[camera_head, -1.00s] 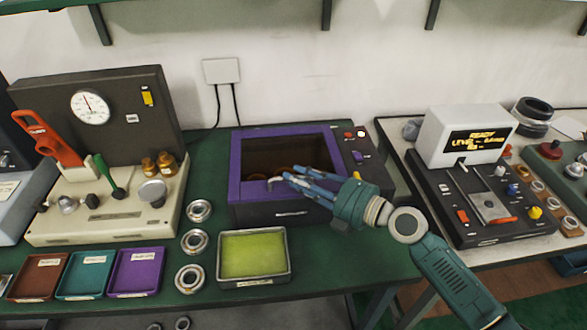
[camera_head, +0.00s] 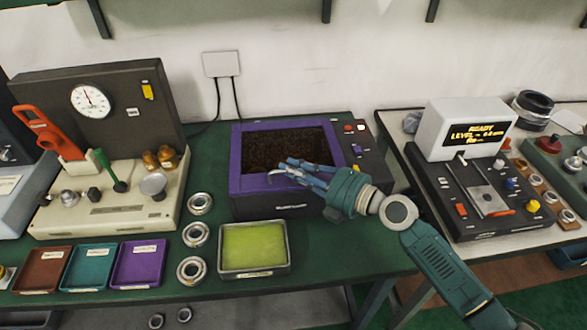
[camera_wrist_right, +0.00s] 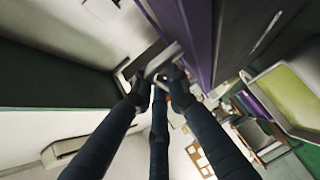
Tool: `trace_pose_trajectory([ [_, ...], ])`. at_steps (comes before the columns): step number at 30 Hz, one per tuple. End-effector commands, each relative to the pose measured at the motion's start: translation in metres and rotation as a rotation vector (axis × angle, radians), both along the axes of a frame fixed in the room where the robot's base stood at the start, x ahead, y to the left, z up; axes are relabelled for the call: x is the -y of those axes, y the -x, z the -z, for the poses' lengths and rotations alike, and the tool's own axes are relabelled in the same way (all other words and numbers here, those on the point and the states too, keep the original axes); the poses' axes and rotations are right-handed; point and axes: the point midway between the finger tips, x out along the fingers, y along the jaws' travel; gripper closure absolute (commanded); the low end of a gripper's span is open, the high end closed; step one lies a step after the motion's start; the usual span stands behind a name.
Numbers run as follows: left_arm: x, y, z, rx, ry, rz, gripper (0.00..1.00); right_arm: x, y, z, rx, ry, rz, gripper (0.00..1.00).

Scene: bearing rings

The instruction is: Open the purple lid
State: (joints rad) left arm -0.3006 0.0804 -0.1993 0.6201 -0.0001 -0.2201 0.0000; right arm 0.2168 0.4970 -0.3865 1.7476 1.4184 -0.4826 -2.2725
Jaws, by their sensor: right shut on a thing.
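The purple lid (camera_head: 236,168) is a frame around a dark window on top of a dark box (camera_head: 275,207). It looks closed or nearly so; I cannot tell if a small gap exists. A light metal handle (camera_head: 273,177) sits at its front edge. My right gripper (camera_head: 279,172) reaches in from the right, with its blue fingers at the handle. In the right wrist view the gripper (camera_wrist_right: 160,80) is shut on the metal handle (camera_wrist_right: 163,62), beside the purple lid edge (camera_wrist_right: 196,40). My left gripper is not in view.
Buttons (camera_head: 357,150) sit right of the lid. A tray with a yellow-green pad (camera_head: 254,273) and several metal rings (camera_head: 195,235) lie in front and to the left. A cream press (camera_head: 110,215) stands left, a black console (camera_head: 450,190) right. Wall is behind.

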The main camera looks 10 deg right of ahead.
Motion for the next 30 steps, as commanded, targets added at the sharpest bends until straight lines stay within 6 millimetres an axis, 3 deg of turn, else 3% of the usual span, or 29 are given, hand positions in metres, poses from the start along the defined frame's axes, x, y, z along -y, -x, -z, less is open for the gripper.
trace_pose_trajectory([
  [11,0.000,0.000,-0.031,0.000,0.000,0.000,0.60,0.002,-0.014,-0.052,-0.149,0.009,0.003,1.00],
  [21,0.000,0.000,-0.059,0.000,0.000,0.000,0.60,0.002,-0.046,-0.109,-0.393,0.006,0.004,1.00],
  [30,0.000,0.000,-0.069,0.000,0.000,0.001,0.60,0.001,-0.069,-0.135,-0.549,0.004,0.002,1.00],
])
